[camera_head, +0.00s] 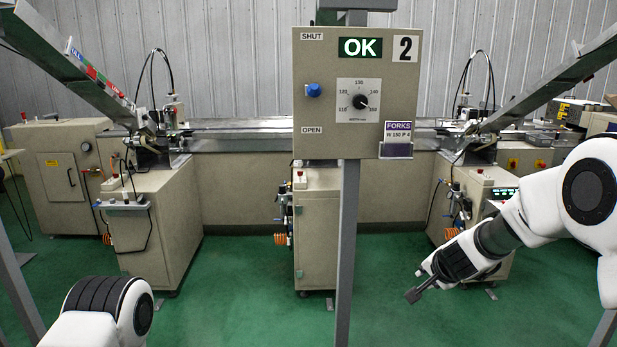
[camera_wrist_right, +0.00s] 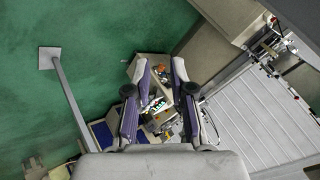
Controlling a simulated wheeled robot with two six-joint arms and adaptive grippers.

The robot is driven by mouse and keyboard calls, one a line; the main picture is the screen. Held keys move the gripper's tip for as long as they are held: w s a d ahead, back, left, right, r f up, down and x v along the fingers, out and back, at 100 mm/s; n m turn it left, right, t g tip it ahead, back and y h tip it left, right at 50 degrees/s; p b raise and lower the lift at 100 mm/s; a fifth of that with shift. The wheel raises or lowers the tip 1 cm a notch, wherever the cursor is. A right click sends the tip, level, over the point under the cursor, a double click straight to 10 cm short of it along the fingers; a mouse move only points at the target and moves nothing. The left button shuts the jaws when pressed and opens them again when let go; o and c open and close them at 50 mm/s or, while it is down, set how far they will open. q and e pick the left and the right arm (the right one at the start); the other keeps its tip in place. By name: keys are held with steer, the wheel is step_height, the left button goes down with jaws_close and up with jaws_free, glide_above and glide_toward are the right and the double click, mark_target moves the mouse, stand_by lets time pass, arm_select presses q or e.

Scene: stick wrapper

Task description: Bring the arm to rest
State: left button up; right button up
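My right arm comes in from the right in the head view, white with dark joint rings. Its black right gripper (camera_head: 416,283) hangs over the green floor, to the right of the grey post and in front of the right-hand machine. In the right wrist view the two fingers of this gripper (camera_wrist_right: 159,72) stand apart with nothing held between them. My left arm shows only as a white and black link at the lower left of the head view. My left gripper is out of sight.
A control panel (camera_head: 357,95) reading OK, with a blue knob and a dial, stands on a grey post (camera_head: 347,250) at the centre. Beige machines (camera_head: 150,230) line the back. Slanted metal chutes (camera_head: 75,65) reach in from both upper sides. Green floor (camera_head: 240,305) is open in front.

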steer(key=s+d+f+n+g+h, duration=0.2)
steer(key=s+f+n+g, duration=0.3)
steer(key=s+f, duration=1.75)
steer(key=s+a+f+n+g+y, duration=0.1)
steer(key=s+f, duration=0.3)
steer(key=s, duration=0.7)
steer(key=s+a+f+n+g+y, duration=0.1)
steer(key=s+a+f+n+g, duration=0.1)
steer(key=s, duration=0.9)
step_height(320, 180, down, 3)
steer(key=shift+s+a+r+n, duration=0.15)
steer(key=shift+s+a+n, duration=0.4)
steer(key=shift+n, duration=0.55)
steer(key=shift+w, duration=0.2)
